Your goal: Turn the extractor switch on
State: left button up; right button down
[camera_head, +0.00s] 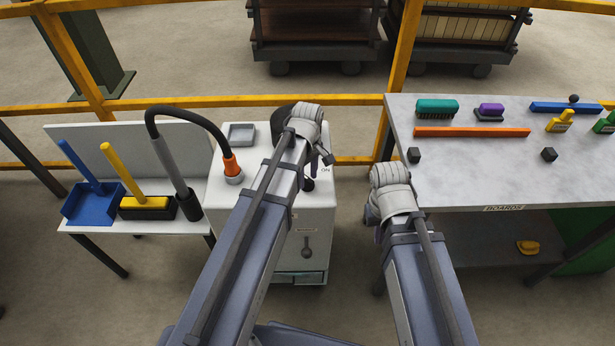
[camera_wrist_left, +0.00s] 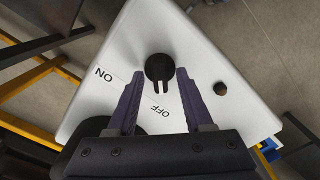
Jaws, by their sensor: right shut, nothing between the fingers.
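The extractor switch is a dark round knob (camera_wrist_left: 158,67) with a forked pointer on a white panel; it also shows in the head view (camera_head: 308,184). Its pointer faces the OFF label (camera_wrist_left: 160,112); the ON label (camera_wrist_left: 104,75) is to the left in the wrist view. My left gripper (camera_wrist_left: 160,74) is open, with one finger on each side of the knob's pointer and nothing held. I cannot tell whether the fingers touch the knob. My right gripper (camera_head: 372,214) is shut and empty by the bench's left edge, mostly hidden behind its wrist.
The white extractor cabinet (camera_head: 317,225) carries a black hose with an orange collar (camera_head: 231,164) and a grey tray (camera_head: 242,134). A side table at left holds a blue dustpan (camera_head: 92,203) and a yellow brush (camera_head: 145,203). A grey bench (camera_head: 470,165) with tools stands at right.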

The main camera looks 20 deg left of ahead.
pick_arm(q)
grip_shut()
dwell(0.6)
jog(key=m, duration=1.3)
jog(key=shift+m, duration=2.6)
